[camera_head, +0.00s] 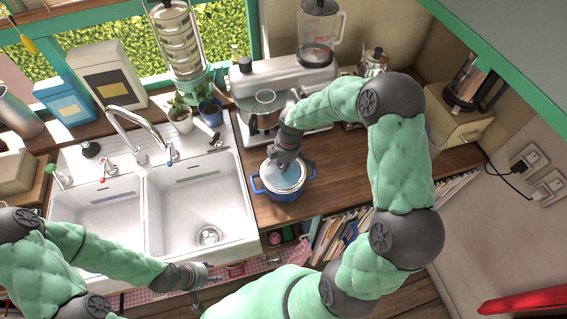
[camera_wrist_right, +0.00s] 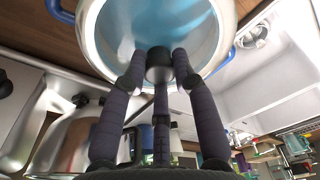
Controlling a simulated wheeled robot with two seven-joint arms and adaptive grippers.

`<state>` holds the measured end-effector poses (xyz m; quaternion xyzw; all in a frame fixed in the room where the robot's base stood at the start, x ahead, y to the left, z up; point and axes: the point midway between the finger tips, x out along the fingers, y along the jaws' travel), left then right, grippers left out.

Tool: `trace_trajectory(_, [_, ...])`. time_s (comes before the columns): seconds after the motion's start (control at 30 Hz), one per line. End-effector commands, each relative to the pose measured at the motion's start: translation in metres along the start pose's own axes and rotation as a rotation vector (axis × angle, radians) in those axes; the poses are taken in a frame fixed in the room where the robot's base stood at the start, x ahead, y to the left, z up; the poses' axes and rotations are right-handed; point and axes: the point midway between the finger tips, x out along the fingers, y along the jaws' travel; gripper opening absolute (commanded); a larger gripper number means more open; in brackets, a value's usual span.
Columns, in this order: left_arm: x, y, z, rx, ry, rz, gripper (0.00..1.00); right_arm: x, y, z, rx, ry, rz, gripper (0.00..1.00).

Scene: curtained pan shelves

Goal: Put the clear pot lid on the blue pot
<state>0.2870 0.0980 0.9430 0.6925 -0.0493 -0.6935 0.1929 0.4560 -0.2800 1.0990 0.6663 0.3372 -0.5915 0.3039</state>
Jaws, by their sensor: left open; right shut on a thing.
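The blue pot (camera_head: 277,194), with blue side handles, stands on the wooden counter right of the sink. The clear lid (camera_head: 291,178) is over its opening, and the pale blue inside shows through it. My right gripper (camera_head: 290,163) comes down from above the pot and is shut on the lid's dark knob. In the right wrist view the fingers (camera_wrist_right: 158,62) close around the knob, with the lid (camera_wrist_right: 197,32) and the pot's white rim behind. I cannot tell whether the lid rests on the rim or hovers just above. My left gripper (camera_head: 205,284) is open and empty before the sink's front edge.
The double sink (camera_head: 195,205) is left of the pot. Books (camera_head: 340,238) fill a shelf below. Bare counter (camera_head: 335,160) lies right of the pot.

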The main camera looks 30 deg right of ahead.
Motion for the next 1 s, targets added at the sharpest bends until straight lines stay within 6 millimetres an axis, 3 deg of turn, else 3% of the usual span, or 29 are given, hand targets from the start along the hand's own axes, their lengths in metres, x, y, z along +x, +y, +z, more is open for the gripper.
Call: trace_trajectory(1.0, [0.0065, -0.0023, -0.0003, 0.0, 0.0, 0.0, 0.45, 0.0082, 0.0005, 0.0009, 0.0, 0.001, 0.001, 0.0])
